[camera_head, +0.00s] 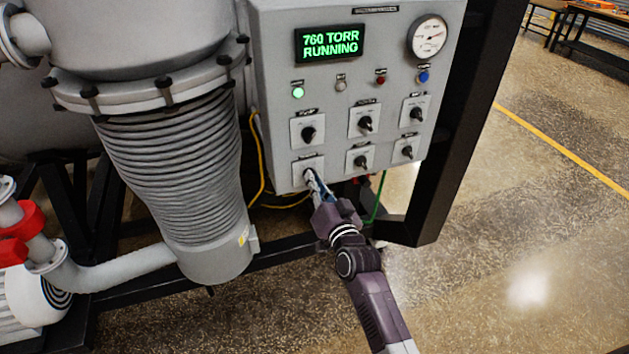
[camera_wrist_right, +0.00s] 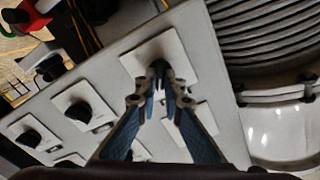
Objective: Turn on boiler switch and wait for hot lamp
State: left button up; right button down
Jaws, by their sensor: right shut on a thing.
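A grey control panel (camera_head: 282,55) carries two rows of rotary switches. My right gripper (camera_head: 311,178) is at the lower-left switch (camera_head: 303,163) and is shut on its dark knob. In the right wrist view both blue fingers of the gripper (camera_wrist_right: 160,78) meet at the knob in front of the white switch plate (camera_wrist_right: 143,58). The fingers hide most of the knob. The label wording is too small to read. In the lamp row, the green lamp (camera_head: 298,92) is lit; the pale lamp (camera_head: 341,86), dark red lamp (camera_head: 381,80) and blue lamp (camera_head: 423,76) stand beside it.
The display (camera_head: 330,43) reads "760 TORR RUNNING". A round gauge (camera_head: 427,37) sits at the panel's upper right. A ribbed grey vessel (camera_head: 175,165) stands left of the panel. A black frame post (camera_head: 458,130) stands right of it. Open floor lies to the right.

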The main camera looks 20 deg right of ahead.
jog(key=c, duration=2.1)
grip_release()
jog(key=s, duration=1.2)
jog(key=shift+d, duration=0.25)
jog(key=s+a+f+n+g+b, duration=0.1)
jog(key=s+f+g, duration=0.25)
jog(key=f, duration=0.85)
jog(key=s+a+f+n+g, duration=0.15)
jog(key=s+f, duration=0.25)
jog(key=f, duration=0.8)
jog(key=s+a+f+n+g+b, duration=0.1)
jog(key=s+f+g, duration=0.25)
jog(key=f, duration=0.95)
jog(key=s+d+f+n+g, duration=0.25)
jog(key=s+f+g, duration=0.25)
jog(key=s+f, duration=1.3)
jog(key=s+d+f+g, duration=0.1)
jog(key=s+f, duration=0.1)
jog(key=s, duration=0.4)
jog(key=s+d+f+n+g+b, duration=0.1)
jog(key=s, duration=0.5)
jog(key=s+d+f+n+g, duration=0.1)
jog(key=s+d+f, duration=0.1)
jog(key=s, duration=0.5)
jog(key=shift+f+g+h+b, duration=0.25)
jog(key=shift+f+h+b, duration=0.05)
jog(key=shift+f, duration=0.05)
